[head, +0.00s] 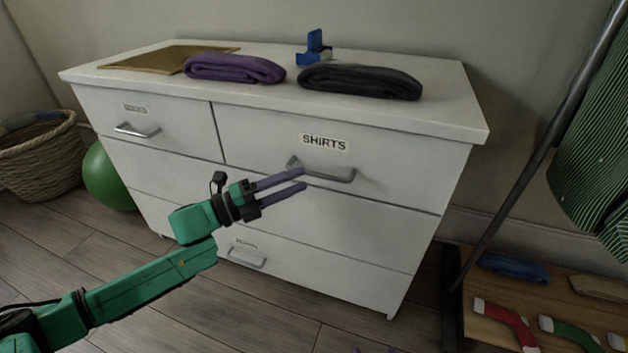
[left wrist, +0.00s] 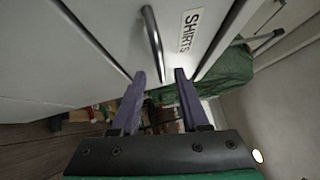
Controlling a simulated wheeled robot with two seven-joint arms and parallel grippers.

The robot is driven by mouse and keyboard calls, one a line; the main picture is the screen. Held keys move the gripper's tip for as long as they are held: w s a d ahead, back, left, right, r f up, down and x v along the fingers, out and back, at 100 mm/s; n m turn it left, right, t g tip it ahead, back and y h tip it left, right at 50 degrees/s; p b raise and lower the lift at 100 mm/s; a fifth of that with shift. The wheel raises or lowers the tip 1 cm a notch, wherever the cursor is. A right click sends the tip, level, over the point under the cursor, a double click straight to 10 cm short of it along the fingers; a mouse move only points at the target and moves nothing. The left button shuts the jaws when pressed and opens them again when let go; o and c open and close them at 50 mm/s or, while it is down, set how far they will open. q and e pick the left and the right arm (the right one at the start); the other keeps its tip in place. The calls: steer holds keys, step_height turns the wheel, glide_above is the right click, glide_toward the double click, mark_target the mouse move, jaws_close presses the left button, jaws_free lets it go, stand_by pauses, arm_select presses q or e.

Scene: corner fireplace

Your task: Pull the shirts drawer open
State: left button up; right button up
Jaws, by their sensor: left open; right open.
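The shirts drawer (head: 270,150) is the wide upper right drawer of a white dresser and is shut, its front flush. Its label reads SHIRTS, and a grey bar handle (head: 322,174) is below the label. My left gripper (head: 304,179) is open and empty, its purple fingers pointing at the left part of the handle. In the left wrist view the handle (left wrist: 152,42) lies just beyond the fingertips (left wrist: 160,74), not between them. I cannot tell whether they touch. Only the purple fingertips of my right gripper (head: 376,350) show at the bottom edge; they are open.
Folded purple (head: 235,68) and black (head: 360,81) cloths and a blue object (head: 316,47) are on the dresser top. A green ball (head: 107,178) and basket (head: 42,157) stand left. A clothes rack (head: 515,180) stands right. Floor in front is clear.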

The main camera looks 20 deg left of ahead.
mark_target(314, 172)
arm_select(q)
steer(key=x, duration=0.5)
jaws_close()
stand_by(1.4)
